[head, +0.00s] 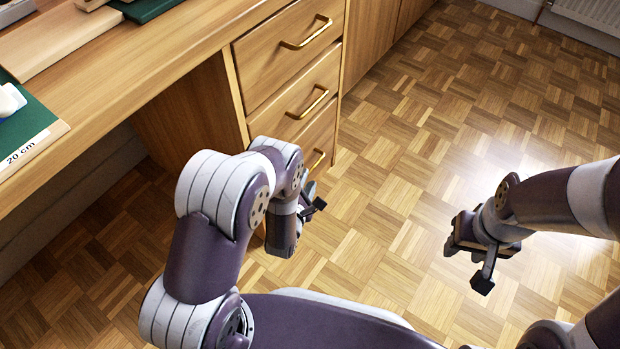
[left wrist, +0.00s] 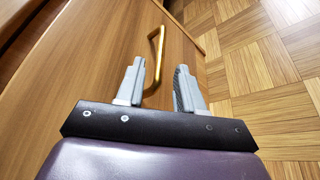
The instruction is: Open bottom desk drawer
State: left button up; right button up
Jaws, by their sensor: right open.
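The bottom drawer (head: 308,142) is the lowest of three stacked wooden drawers at the desk and looks flush with those above. Its brass handle (head: 318,160) shows beside my left wrist, which covers the lower part of the drawer front. In the left wrist view, a brass handle (left wrist: 157,45) on a wooden front runs into the gap between the fingers of my left gripper (left wrist: 159,85). The fingers are apart, with a visible gap around the bar; contact is not clear. My right gripper (head: 465,240) is open and empty above the floor at the right.
The desk top (head: 130,85) spans the upper left, with a green mat (head: 28,120) and wooden boards on it. The middle drawer (head: 295,97) and top drawer (head: 285,45) are shut. The parquet floor (head: 410,140) right of the drawers is clear. A radiator (head: 590,12) stands at the far right.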

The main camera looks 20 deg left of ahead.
pick_arm(q)
jog(key=b+x, duration=0.1)
jog(key=x, duration=0.3)
jog(key=shift+w, duration=0.15)
grip_shut()
pick_arm(e)
notch_tip(320, 180, down, 2)
jog(key=shift+f, duration=0.25)
pick_arm(q)
jog(key=shift+d, duration=0.1)
